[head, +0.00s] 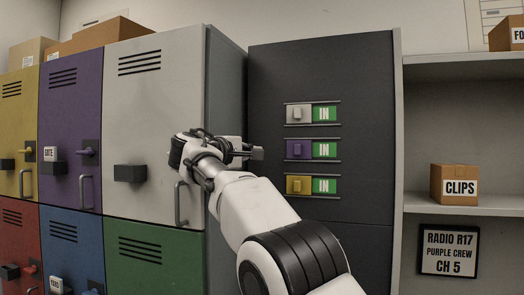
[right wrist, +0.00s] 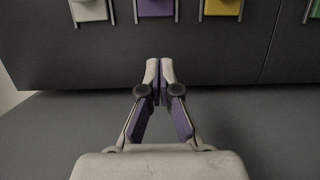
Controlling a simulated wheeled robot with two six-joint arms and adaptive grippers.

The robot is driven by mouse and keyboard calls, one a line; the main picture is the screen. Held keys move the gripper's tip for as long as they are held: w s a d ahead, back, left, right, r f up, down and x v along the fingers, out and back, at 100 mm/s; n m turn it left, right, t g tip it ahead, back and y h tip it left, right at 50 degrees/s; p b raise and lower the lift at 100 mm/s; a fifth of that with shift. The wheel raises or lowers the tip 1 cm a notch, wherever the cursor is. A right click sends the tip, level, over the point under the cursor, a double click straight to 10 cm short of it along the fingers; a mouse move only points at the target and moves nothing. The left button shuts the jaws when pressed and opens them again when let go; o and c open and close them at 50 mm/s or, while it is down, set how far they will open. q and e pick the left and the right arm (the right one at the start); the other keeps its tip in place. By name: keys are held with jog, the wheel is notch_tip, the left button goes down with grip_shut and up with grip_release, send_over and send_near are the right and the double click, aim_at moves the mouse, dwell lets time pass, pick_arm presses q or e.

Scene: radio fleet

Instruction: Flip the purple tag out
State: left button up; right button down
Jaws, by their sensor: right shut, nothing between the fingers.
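The purple tag (head: 298,149) is the middle of three tags on a dark grey panel (head: 365,70), beside a green plate reading IN. It also shows at the top edge of the right wrist view (right wrist: 156,7), partly cut off. My right gripper (head: 258,153) is shut and empty, to the left of the purple tag in the head view. In the right wrist view its fingertips (right wrist: 160,68) are together, below the purple tag and apart from it. My left gripper is not in view.
A white tag (head: 297,114) is above and a yellow tag (head: 298,185) below, both beside IN plates. A green piece (right wrist: 314,10) shows at the wrist view's edge. Coloured lockers (head: 155,75) stand left. A shelf with a CLIPS box (head: 455,183) and a sign (head: 449,251) are right.

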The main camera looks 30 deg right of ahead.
aim_at(291, 151)
jog(key=p+x, duration=0.1)
jog(key=x, duration=0.1)
jog(key=p+x, duration=0.2)
jog(key=x, duration=0.1)
jog(key=p+x, duration=0.1)
jog(key=x, duration=0.1)
jog(key=shift+w+d+r, duration=0.1)
jog(key=shift+d+r, duration=0.3)
jog(key=shift+s+d+f+b, duration=0.2)
jog(key=shift+d+f+b, duration=0.45)
jog(key=shift+b, duration=0.2)
jog(key=shift+s+d+r+b, duration=0.15)
jog(key=shift+s+d+b, duration=0.4)
jog(key=shift+s, duration=0.4)
jog(key=shift+s+d+r, duration=0.15)
jog(key=shift+s+r, duration=0.05)
jog(key=shift+s, duration=0.25)
jog(key=shift+w, duration=0.15)
jog(key=shift+f, duration=0.1)
